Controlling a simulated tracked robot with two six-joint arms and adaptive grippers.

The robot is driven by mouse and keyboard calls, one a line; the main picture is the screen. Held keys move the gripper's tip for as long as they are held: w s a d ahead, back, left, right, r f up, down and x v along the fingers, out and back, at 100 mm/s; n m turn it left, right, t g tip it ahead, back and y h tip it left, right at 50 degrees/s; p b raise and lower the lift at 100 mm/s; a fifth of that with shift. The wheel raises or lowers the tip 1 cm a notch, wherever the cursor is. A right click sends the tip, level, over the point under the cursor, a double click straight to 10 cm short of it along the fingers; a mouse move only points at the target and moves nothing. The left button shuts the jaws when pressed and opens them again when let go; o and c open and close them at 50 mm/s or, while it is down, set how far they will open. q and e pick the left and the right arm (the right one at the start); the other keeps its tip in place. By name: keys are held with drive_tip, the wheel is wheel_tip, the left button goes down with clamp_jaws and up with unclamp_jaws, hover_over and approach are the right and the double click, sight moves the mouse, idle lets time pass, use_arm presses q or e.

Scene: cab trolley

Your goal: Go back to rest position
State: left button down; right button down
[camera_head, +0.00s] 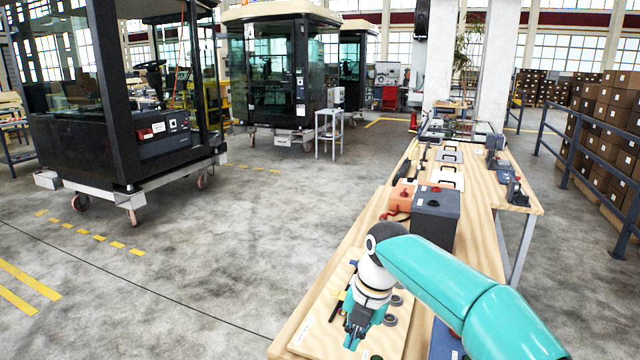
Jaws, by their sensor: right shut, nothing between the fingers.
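My right arm, teal with a white and black wrist, reaches in from the lower right over the near end of a long wooden workbench (481,231). My right gripper (352,338) points down above a light wooden board (321,323) with several dark round parts. Its fingers are close together and I see nothing held in them. Whether the fingertips touch the board cannot be told. The board is partly hidden by the gripper. My left gripper is not in view.
A dark grey box (435,217) and an orange container (402,197) stand on the bench just beyond my wrist. A black-framed cab on a wheeled trolley (133,197) stands at the left. A blue railing (588,150) runs along the right. The concrete floor left of the bench is clear.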

drive_tip(key=s+d+f+m+y, duration=0.1)
drive_tip(key=s+f+m, duration=0.2)
drive_tip(key=f+m, duration=0.65)
drive_tip(key=s+d+f+m, duration=0.2)
drive_tip(key=s+f+m, duration=0.25)
drive_tip(key=f, duration=1.05)
drive_tip(key=s+d+f+m, duration=0.1)
drive_tip(key=s+f+m, duration=0.4)
drive_tip(key=s+m, duration=0.4)
drive_tip(key=s+d+f+m, duration=0.2)
drive_tip(key=s+f+m, duration=0.3)
drive_tip(key=s+m, duration=0.5)
drive_tip(key=shift+s+f+m+y, duration=0.3)
drive_tip(key=shift+s+f+y, duration=0.1)
drive_tip(key=shift+s, duration=0.5)
